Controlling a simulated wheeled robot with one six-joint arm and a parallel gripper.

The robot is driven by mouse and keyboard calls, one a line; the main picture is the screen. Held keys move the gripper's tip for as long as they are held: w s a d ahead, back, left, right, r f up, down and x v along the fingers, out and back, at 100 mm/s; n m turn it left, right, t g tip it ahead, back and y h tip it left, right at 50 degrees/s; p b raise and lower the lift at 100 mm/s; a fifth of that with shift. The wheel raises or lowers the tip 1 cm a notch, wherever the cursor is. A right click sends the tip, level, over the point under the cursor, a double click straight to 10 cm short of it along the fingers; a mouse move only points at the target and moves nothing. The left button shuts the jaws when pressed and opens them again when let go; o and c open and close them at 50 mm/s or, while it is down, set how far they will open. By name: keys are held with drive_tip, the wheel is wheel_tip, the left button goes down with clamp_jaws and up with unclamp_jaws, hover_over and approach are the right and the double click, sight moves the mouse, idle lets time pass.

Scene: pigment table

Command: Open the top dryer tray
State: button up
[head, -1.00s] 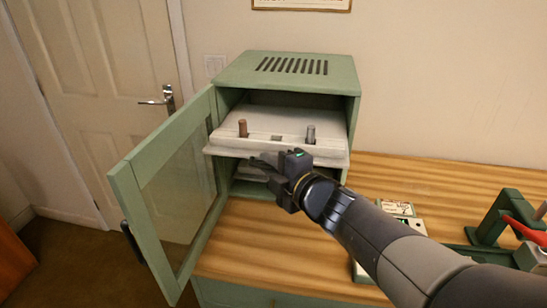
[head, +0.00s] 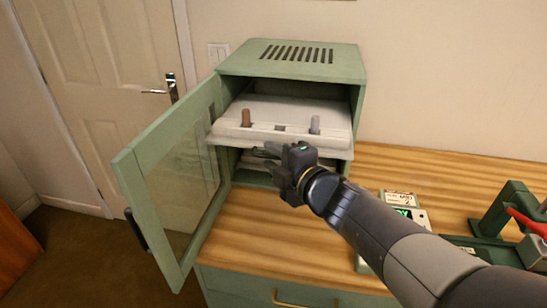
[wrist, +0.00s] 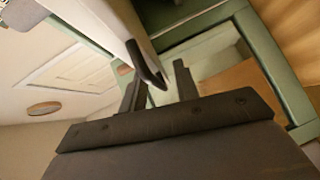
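The green dryer cabinet (head: 292,62) has its glass door (head: 178,185) swung open to the left. My gripper (head: 268,152) is at the tray's front edge, near the middle. In the wrist view my gripper's fingers (wrist: 158,85) are apart, and a dark handle (wrist: 146,66) on the pale tray edge lies close to the left finger. Whether they touch is unclear.
A lower pale tray (head: 255,164) shows partly behind my gripper. A small device with a green display (head: 403,213) and a green stand with a red lever (head: 510,215) are on the wooden counter to the right. The counter (head: 255,215) before the cabinet is clear.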

drive_tip(key=p+v, duration=0.2)
drive_tip(key=v, duration=0.8)
drive_tip(key=shift+s+p, duration=0.3)
drive_tip(key=shift+p, duration=0.05)
drive_tip(key=shift+d+f, duration=0.1)
drive_tip(key=shift+d, duration=0.05)
drive_tip(key=b+x, duration=0.1)
drive_tip(key=x, duration=0.4)
drive_tip(key=b+x, duration=0.2)
drive_tip(key=x, duration=0.4)
drive_tip(key=shift+r, duration=0.25)
drive_tip(key=shift+w+d, duration=0.1)
drive_tip(key=shift+w, duration=0.05)
drive_tip(key=shift+r, duration=0.15)
